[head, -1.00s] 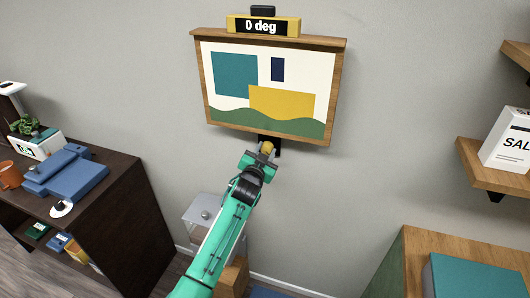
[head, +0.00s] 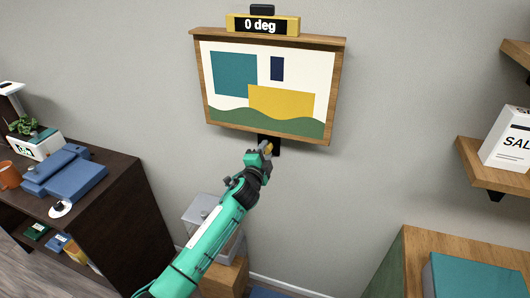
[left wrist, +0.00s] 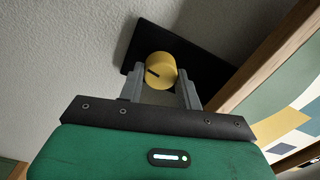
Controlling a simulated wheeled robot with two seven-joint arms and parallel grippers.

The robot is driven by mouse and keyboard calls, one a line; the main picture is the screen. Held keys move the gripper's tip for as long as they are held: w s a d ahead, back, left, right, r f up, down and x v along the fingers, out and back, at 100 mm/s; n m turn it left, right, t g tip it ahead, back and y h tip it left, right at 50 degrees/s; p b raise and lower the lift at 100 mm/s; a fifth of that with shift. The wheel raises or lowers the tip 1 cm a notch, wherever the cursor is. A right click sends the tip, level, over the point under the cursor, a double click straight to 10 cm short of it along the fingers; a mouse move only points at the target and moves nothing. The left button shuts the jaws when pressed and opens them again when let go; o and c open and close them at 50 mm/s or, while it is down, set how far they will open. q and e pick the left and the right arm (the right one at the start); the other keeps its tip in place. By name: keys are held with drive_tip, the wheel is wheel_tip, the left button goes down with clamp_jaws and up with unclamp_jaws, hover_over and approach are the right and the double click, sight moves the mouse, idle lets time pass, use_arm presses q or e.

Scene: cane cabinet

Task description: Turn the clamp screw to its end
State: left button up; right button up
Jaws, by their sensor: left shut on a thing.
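The clamp screw has a yellow knob (left wrist: 160,68) with a dark mark on its face, pointing to the lower left in the left wrist view. In the head view the knob (head: 267,147) shows just under the picture frame, partly hidden by my gripper. It sits on a black bracket (left wrist: 201,62) against the wall. My left gripper (left wrist: 159,86) is shut on the knob, one grey finger on each side. It also shows in the head view (head: 262,153), tilted.
A wood-framed picture (head: 265,85) hangs above, with a yellow level (head: 263,25) reading "0 deg" on top. A dark cabinet (head: 118,215) stands at left. A wall shelf (head: 480,165) and a wooden cabinet (head: 405,262) are at right.

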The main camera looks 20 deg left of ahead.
use_arm(q)
drive_tip(key=shift+m, duration=0.9)
drive_tip(key=shift+f, duration=0.1)
drive_tip(key=o, duration=1)
drive_tip(key=s+b, duration=0.2)
drive_tip(key=s, duration=1.1)
drive_tip(key=shift+s+a+f+b, duration=0.2)
drive_tip(key=shift+s+a+b, duration=0.05)
drive_tip(key=shift+s+b, duration=0.15)
